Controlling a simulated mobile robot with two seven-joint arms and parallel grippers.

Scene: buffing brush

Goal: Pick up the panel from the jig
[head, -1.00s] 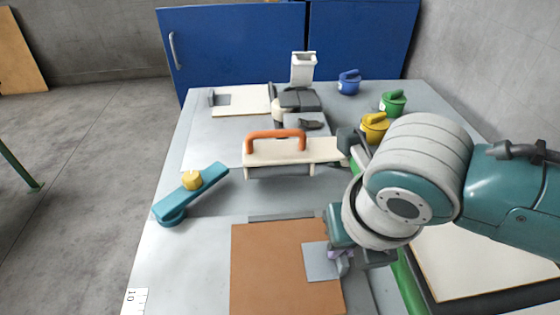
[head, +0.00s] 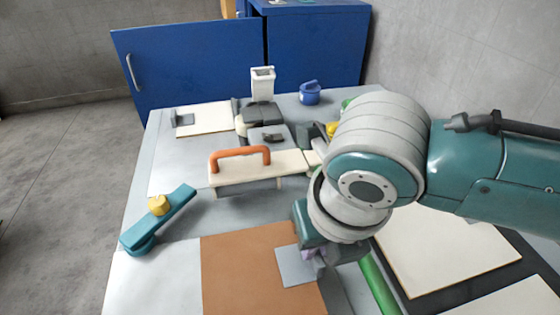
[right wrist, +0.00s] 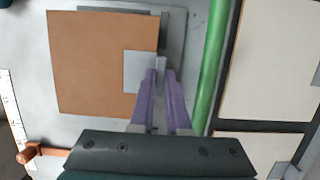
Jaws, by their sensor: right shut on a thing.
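The panel (head: 245,270) is a flat brown sheet with a grey square (head: 293,266) at its right edge. It also shows in the right wrist view (right wrist: 95,65). My right gripper (head: 313,258) is at that right edge. In the right wrist view its purple fingers (right wrist: 160,78) are closed on the edge beside the grey square. The grey jig (right wrist: 176,40) shows behind the panel's top and right edges in the right wrist view; the panel hides most of it. How high the panel is above the jig I cannot tell. My left gripper is not in view.
A green tube (head: 375,285) runs right of the jig, with cream boards (head: 445,250) beyond it. A cream block with an orange handle (head: 240,158) stands behind the panel. A teal bar with a yellow knob (head: 158,205) lies left. Blue cabinets (head: 190,65) stand behind the table.

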